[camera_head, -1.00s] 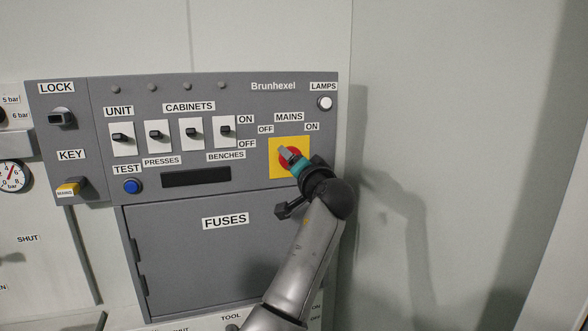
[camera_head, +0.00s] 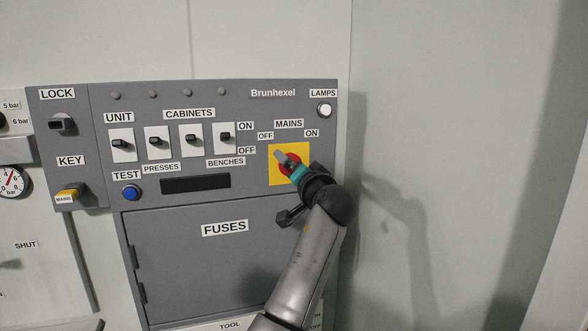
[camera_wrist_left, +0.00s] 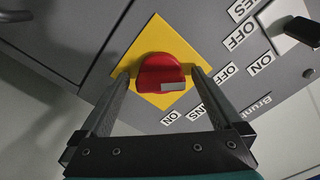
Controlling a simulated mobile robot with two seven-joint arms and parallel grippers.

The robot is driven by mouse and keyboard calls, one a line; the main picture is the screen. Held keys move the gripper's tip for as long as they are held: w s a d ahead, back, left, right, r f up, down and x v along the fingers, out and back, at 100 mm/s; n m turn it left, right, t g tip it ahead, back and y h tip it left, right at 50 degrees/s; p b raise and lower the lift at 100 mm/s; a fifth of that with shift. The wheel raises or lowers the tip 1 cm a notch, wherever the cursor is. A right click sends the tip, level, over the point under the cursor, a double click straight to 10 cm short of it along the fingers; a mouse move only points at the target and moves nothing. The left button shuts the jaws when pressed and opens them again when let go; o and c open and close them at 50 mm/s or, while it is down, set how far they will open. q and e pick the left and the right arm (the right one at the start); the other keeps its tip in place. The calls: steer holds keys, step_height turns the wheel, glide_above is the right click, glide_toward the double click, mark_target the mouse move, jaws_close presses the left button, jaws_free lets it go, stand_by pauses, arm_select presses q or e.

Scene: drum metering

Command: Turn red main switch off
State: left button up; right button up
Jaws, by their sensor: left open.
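The red main switch (camera_head: 291,165) sits on a yellow plate (camera_head: 276,177) under the MAINS label, between OFF at upper left and ON at upper right. My left gripper (camera_head: 283,158) is at the switch and partly covers it. In the left wrist view the red knob (camera_wrist_left: 158,70) lies between the two open fingers of my left gripper (camera_wrist_left: 160,77), one on each side. Whether either finger touches it is unclear. A pale mark on the knob faces the side of the ON and MAINS labels. My right gripper is not in view.
The grey panel carries several black toggles (camera_head: 192,139), a blue TEST button (camera_head: 131,193), a yellow MAINS key (camera_head: 72,193) and a white LAMPS button (camera_head: 324,110). The FUSES door (camera_head: 215,265) is below. The wall to the right is bare.

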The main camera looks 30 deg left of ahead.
arm_select(q)
steer(key=v, duration=1.5)
steer(key=shift+b, duration=0.3)
steer(key=shift+s, duration=0.1)
